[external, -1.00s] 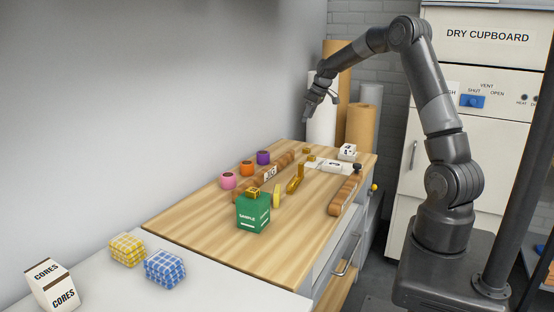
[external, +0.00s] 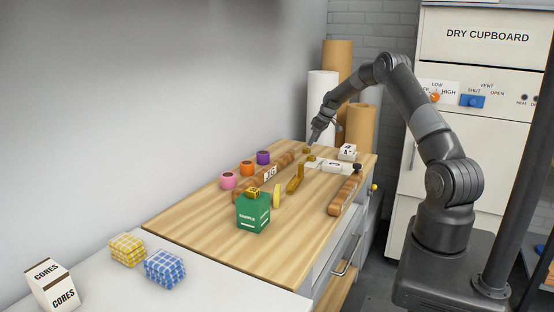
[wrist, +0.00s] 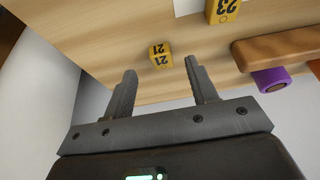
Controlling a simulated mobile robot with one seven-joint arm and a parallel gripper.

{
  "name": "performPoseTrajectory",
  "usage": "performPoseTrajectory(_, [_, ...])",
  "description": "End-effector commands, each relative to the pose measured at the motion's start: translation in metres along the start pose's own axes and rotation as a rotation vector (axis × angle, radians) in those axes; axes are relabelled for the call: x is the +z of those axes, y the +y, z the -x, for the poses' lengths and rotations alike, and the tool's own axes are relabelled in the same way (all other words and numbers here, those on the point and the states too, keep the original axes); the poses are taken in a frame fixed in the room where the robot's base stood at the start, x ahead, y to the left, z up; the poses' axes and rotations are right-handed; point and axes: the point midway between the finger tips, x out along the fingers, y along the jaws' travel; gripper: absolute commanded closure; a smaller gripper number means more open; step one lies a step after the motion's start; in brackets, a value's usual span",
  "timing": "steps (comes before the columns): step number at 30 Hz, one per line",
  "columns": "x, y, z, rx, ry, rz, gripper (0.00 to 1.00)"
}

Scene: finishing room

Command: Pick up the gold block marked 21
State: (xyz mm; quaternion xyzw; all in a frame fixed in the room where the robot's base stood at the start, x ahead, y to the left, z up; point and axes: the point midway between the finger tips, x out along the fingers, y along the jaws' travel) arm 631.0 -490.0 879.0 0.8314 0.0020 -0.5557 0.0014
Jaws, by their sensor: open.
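The gold block marked 21 (wrist: 160,56) stands on the wooden worktop, just ahead of and between my fingertips in the wrist view. In the external view it seems to be the small gold block (external: 307,150) near the far end, partly close behind my fingers. My gripper (wrist: 161,74) is open and empty, with a finger on either side of the view of the block. In the external view my gripper (external: 312,140) hangs just above the far end of the worktop. A second gold block, marked 23 (wrist: 223,10), stands apart at the top of the wrist view.
Paper rolls (external: 360,124) stand behind.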

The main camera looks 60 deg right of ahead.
Motion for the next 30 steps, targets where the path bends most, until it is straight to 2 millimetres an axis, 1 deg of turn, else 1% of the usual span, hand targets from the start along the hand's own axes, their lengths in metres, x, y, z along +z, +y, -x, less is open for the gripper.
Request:
performPoseTrajectory(2, [0.0, 0.0, -0.006, -0.001, 0.0, 0.0, 0.47])
performPoseTrajectory(9, [-0.002, 0.0, -0.04, -0.001, 0.0, 0.001, 0.47])
performPoseTrajectory(11, [-0.002, 0.0, -0.046, -0.001, 0.0, 0.0, 0.47])
performPoseTrajectory(13, [-0.002, 0.0, -0.05, -0.001, 0.0, 0.0, 0.47])
performPoseTrajectory(18, [-0.002, 0.0, -0.05, 0.0, 0.0, 0.0, 0.47])
performPoseTrajectory(20, [-0.002, 0.0, -0.05, 0.0, 0.0, 0.0, 0.51])
performPoseTrajectory(30, [-0.002, 0.0, -0.049, 0.0, 0.0, 0.0, 0.79])
